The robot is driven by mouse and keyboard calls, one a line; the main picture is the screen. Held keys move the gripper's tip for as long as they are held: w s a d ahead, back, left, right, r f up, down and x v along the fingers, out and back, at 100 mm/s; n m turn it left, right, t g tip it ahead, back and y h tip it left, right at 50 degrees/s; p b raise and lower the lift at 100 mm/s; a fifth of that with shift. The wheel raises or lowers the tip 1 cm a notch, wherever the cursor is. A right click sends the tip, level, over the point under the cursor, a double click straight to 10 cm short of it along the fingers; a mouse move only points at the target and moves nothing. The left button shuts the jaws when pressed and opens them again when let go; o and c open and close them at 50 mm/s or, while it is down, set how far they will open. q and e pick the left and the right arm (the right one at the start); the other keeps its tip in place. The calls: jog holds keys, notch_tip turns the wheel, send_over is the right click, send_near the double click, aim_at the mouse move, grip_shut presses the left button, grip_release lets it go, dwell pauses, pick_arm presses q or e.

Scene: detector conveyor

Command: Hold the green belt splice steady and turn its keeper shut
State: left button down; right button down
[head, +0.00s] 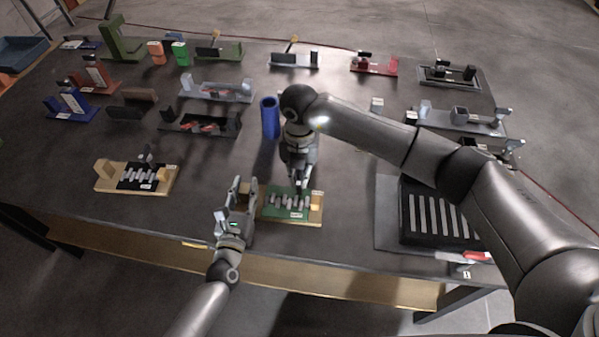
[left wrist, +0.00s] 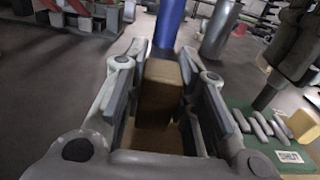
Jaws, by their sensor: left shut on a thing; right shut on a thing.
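The green belt splice (head: 290,204) lies on a tan wooden base near the table's front edge, with a row of grey lacing bars across it. It also shows at the right of the left wrist view (left wrist: 268,130). My left gripper (head: 244,188) is shut on the tan end block (left wrist: 160,95) at the base's left end, one finger on each side. My right gripper (head: 301,184) points down at the splice's far edge, shut on its keeper. The fingers hide most of the keeper, so I cannot tell its angle.
A blue cylinder (head: 270,118) stands behind the splice. A similar black splice (head: 138,176) lies to the left. A grey tray with a black slatted block (head: 436,219) is at the right, under my right arm. Several fixtures fill the table's back.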

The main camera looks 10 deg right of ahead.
aim_at(300, 176)
jog(key=c, duration=1.5)
grip_release()
jog(key=shift+c, duration=0.2)
notch_tip(300, 176, up, 12)
pick_arm(q)
jog(key=c, duration=1.1)
grip_release()
jog(key=shift+s, duration=0.1)
